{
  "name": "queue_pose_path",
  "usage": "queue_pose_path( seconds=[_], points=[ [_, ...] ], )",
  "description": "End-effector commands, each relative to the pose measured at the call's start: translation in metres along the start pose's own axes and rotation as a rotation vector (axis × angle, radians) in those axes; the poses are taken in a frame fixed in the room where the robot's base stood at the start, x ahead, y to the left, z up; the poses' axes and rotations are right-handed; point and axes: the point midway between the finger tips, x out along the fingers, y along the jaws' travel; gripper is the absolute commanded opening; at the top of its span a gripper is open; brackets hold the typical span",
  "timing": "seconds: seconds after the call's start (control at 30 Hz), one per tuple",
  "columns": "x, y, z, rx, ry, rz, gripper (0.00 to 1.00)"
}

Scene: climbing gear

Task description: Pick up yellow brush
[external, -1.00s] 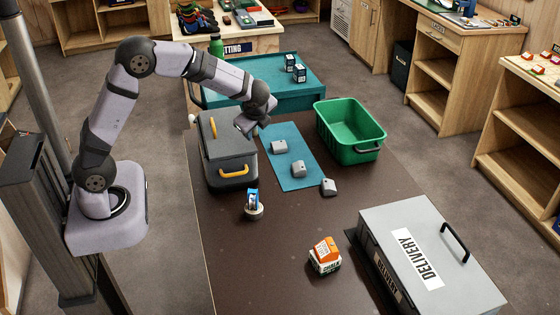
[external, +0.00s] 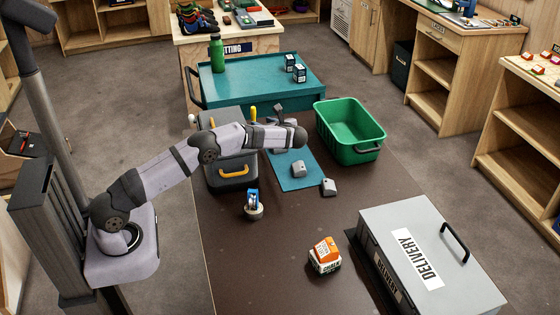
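A small upright yellow piece (external: 253,112), which looks like the yellow brush's handle, shows just behind the arm near the far right corner of the grey box. Its lower part is hidden. My gripper (external: 279,112) is partly hidden behind my wrist, to the right of the yellow piece, over the teal mat. Its fingers are too small and covered to tell whether they are open or shut. I cannot tell whether it touches the yellow piece.
The grey box (external: 232,183) with a yellow front handle lies under my forearm. A green bin (external: 350,150) stands right of the teal mat (external: 297,184). A small pot (external: 254,213), an orange-white block (external: 325,255) and the delivery box (external: 475,285) stand nearer. The table's middle is clear.

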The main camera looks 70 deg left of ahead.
Motion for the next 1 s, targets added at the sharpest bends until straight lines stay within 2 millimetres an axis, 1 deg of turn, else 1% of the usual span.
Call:
queue_pose_path(
  seconds=[0.23,0.47,0.57,0.8,0.9,1.0],
  points=[
    [0.017,0.0,0.002,-0.002,0.001,0.001,0.38],
    [0.023,-0.001,0.001,-0.002,0.002,-0.001,0.38],
    [0.031,0.0,0.002,-0.002,0.002,0.001,0.38],
    [0.061,-0.002,0.003,-0.003,0.003,0.001,0.38],
    [0.069,-0.002,0.002,-0.002,0.003,-0.001,0.38],
    [0.072,-0.002,0.003,-0.003,0.003,-0.002,0.38]
  ],
)
